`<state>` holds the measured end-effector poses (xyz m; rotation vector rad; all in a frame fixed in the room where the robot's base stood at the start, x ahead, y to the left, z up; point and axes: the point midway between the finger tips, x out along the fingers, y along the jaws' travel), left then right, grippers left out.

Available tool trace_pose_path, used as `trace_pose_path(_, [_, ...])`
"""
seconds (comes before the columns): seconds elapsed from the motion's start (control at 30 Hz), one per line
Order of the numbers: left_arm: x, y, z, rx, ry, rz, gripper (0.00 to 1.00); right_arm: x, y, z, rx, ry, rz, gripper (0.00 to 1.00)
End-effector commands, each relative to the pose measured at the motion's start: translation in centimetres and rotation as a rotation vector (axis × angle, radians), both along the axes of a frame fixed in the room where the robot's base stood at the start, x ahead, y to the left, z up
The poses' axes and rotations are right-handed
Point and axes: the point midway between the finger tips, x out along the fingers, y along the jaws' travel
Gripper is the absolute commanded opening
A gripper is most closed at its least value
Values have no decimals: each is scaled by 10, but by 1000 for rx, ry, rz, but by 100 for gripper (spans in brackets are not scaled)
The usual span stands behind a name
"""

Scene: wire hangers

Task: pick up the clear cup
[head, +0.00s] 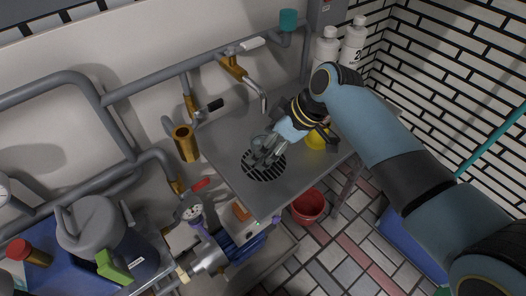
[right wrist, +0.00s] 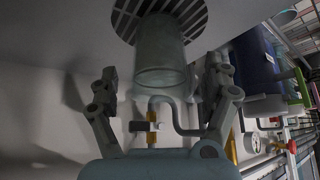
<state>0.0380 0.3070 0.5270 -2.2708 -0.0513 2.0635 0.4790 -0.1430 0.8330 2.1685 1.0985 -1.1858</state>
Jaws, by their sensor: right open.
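The clear cup (right wrist: 160,55) stands over the dark round grate in the right wrist view, its rim toward the camera. My right gripper (right wrist: 162,78) is open, with one finger on each side of the cup and a gap to it on both sides. In the head view, my right gripper (head: 266,151) reaches down over the grate, and the cup there is small and partly hidden by the fingers. My left gripper is in neither view.
The round drain grate (head: 264,172) is set in the grey metal counter (head: 225,135). A brass tap (head: 235,70) rises behind it. A yellow object (head: 317,139) sits by my right arm. A red bucket (head: 308,206) stands below. White bottles (head: 353,45) stand at the back right.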

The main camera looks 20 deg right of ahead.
Motion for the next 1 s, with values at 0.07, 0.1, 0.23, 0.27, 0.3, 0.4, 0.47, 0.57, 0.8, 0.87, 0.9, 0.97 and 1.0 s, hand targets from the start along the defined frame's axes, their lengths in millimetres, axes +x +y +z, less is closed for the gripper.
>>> trace_pose_path(0.07, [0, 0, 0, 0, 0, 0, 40, 0, 0, 0, 0, 0, 0, 83])
trace_pose_path(0.1, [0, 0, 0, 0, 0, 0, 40, 0, 0, 0, 0, -1, -1, 83])
trace_pose_path(0.23, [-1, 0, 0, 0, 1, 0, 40, 0, 0, 0, 0, 0, 0, 73])
trace_pose_path(0.27, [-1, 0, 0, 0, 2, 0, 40, 0, 0, 0, 0, 0, 0, 69])
trace_pose_path(0.3, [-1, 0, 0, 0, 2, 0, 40, 0, 0, 0, 0, 0, 0, 64])
trace_pose_path(0.4, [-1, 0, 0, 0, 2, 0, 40, 0, 0, 0, 0, 0, 0, 51])
trace_pose_path(0.47, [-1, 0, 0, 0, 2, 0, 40, 0, 0, 0, 0, 0, 0, 43])
trace_pose_path(0.57, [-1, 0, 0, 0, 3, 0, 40, 0, 0, 0, 0, 0, -1, 30])
trace_pose_path(0.8, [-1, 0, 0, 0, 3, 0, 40, 0, 0, 0, 0, -1, -1, 13])
trace_pose_path(0.87, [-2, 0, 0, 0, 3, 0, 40, 0, 0, 0, 0, -1, -1, 13])
trace_pose_path(0.9, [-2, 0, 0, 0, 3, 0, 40, 0, 0, 0, 0, -1, -1, 13])
trace_pose_path(0.97, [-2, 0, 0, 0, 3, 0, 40, 0, 0, 1, 0, -1, -1, 13])
trace_pose_path(1.0, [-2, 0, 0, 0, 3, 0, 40, 0, 0, 1, 0, -1, -1, 13])
